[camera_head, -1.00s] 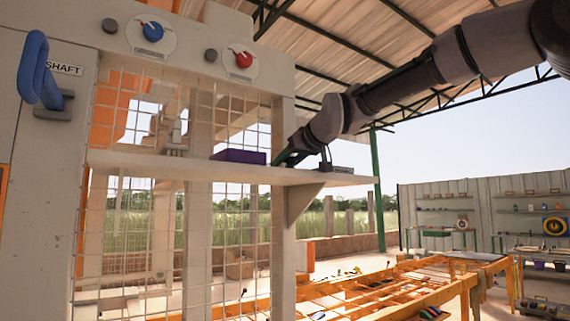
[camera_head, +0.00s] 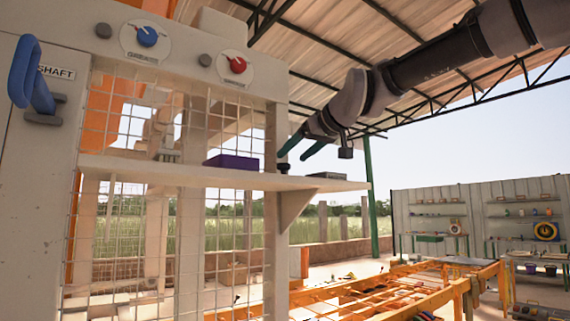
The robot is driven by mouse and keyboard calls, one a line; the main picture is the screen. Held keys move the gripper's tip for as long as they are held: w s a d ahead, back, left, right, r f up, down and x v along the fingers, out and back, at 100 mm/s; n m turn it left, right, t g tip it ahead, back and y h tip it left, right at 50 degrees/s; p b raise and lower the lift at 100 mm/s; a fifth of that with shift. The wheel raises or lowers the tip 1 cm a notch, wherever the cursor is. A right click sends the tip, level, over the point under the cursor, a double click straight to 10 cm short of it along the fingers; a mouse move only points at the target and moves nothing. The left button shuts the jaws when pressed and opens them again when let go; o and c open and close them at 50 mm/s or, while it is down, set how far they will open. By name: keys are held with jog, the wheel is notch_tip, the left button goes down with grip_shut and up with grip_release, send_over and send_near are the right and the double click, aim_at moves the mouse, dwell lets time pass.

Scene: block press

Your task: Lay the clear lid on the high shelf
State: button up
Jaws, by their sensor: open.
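The high shelf (camera_head: 140,170) runs across the mesh front of the press, with its top seen almost edge-on. A small dark knob (camera_head: 283,168) stands on the shelf, to the right of a purple block (camera_head: 233,161). It may be the handle of the clear lid, but I cannot make out any clear plate around it. My gripper (camera_head: 297,153) is open, with its two teal fingers apart and pointing down-left. It is empty, just above and to the right of the knob, and looks clear of it.
A flat grey piece (camera_head: 328,176) lies at the shelf's right part. Blue (camera_head: 147,36) and red (camera_head: 237,65) dials sit above the mesh. Open air lies right of the shelf.

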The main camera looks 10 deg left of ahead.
jog(key=shift+v, duration=1.6)
jog(key=d+f+m+h, duration=0.3)
jog(key=d+f, duration=0.3)
jog(key=d, duration=0.5)
jog(key=d+f+m+h, duration=0.2)
jog(key=d+f+m, duration=0.3)
jog(key=d, duration=0.6)
jog(key=s+d+f+m+g+h, duration=0.1)
jog(key=s+d+f+m+h, duration=0.1)
jog(key=s+d+f, duration=0.3)
jog(key=s+d+f+m+g+h, duration=0.1)
jog(key=s+d+f+m, duration=0.3)
jog(key=d+f, duration=0.6)
jog(key=shift+s+d+f+h, duration=0.2)
jog(key=shift+s+f+h, duration=0.3)
jog(key=shift+s, duration=0.7)
jog(key=shift+c, duration=0.2)
